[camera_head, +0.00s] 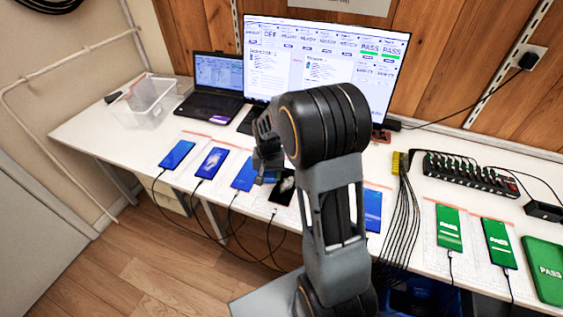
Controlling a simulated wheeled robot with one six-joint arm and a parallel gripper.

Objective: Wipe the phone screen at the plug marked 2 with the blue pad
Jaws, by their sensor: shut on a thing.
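A row of phones lies on the white table, each on a sheet with a cable. From the left they are a blue phone (177,154), a blue one with a white pattern (211,163), a plain blue one (243,174) and a black one with a white pattern (284,188). Another blue phone (373,210) is partly behind my arm. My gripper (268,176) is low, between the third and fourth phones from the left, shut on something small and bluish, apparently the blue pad. Whether it touches a screen is unclear. I cannot read any plug number 2.
Two green PASS phones (448,228) (497,243) and a green PASS panel (544,269) lie at the right. A black multi-port hub (470,176) stands behind them. A laptop (214,88), monitor (330,60) and clear bin (143,103) stand at the back. Cables hang over the front edge.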

